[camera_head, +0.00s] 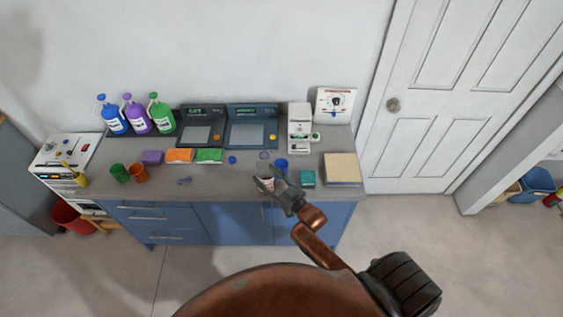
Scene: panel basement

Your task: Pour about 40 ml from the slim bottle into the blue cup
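My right gripper (269,181) reaches over the front edge of the counter, its fingers pointing to the back left. A small white and pinkish-red thing (267,184) shows between or just behind its fingers. I cannot tell whether it is the slim bottle, or whether the fingers grip it. A small blue round thing (281,163), which looks like the blue cup, stands on the counter just behind the gripper. No other thing can be clearly made out as a slim bottle. My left gripper is not in view.
The grey counter (215,184) holds a green cup (119,172) and an orange cup (139,173) at left. Blue, purple and green jugs (138,118) stand at back left.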

